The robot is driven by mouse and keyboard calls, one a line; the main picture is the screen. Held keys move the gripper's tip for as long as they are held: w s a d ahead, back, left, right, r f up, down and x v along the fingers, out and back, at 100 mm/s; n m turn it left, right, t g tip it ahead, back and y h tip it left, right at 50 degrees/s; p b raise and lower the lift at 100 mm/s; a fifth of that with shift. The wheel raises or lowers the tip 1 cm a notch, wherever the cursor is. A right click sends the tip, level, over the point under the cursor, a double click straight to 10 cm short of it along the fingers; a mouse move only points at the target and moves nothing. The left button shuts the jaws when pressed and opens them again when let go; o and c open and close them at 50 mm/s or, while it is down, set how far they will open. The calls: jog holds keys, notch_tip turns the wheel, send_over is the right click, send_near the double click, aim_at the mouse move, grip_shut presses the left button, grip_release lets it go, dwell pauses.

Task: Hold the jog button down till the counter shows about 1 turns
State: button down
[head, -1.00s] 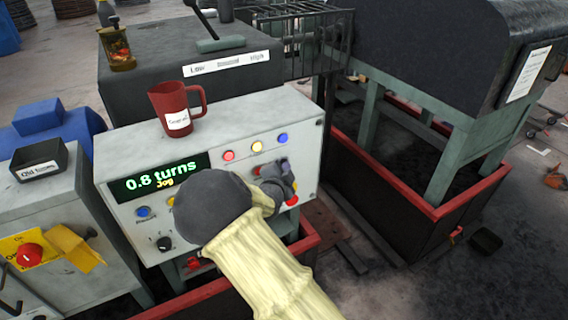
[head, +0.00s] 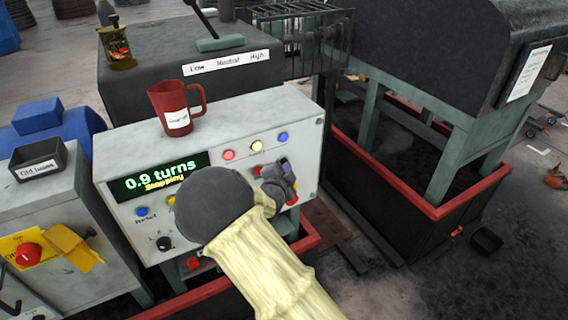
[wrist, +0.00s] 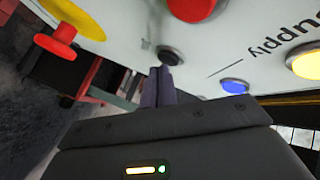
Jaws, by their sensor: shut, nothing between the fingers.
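The control panel (head: 240,130) has a display (head: 160,177) reading "0.9 turns" with "Stopping" below it. My gripper (head: 277,178) is at the panel's right part, below the lamps, and hides some controls there. In the wrist view its closed fingers (wrist: 160,88) point at a black round button (wrist: 170,55), which is probably the jog button; its label is not readable. The fingertips are at or very near this button; I cannot tell whether they touch it. The gripper is shut and empty.
A red mug (head: 177,108) stands on the panel's top. Red (head: 228,155), lit yellow (head: 257,146) and blue (head: 283,137) lamps sit above my gripper. A large red button (wrist: 192,6) is close to the black one. A blue reset button (head: 142,212) and black knob (head: 164,243) are at left.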

jog(key=shift+s+d, duration=0.25)
jog(key=shift+s, duration=0.2)
jog(key=shift+s+d, duration=0.1)
jog(key=s+d, duration=0.1)
jog(key=s+b, duration=0.1)
jog(key=s+d+b, duration=0.1)
jog(key=s, duration=0.1)
jog(key=shift+d, duration=0.3)
dwell(0.9)
jog(key=s+d+r+n+g+y+p, duration=0.1)
jog(key=s+d+r+n+g+p, duration=0.2)
jog(key=s+d, duration=0.3)
jog(key=s+d+r+n+g+p, duration=0.4)
jog(key=s+d+n+g, duration=0.1)
jog(key=s, duration=0.5)
jog(key=s+d+r+n+g+y+p, duration=0.1)
jog(key=s+d+r+n+g+p, duration=0.3)
jog(key=s, duration=0.4)
jog(key=d+n, duration=0.1)
jog(key=d, duration=0.1)
jog(key=shift+s+d+n+g+y+p, duration=0.3)
jog(key=shift+s, duration=0.05)
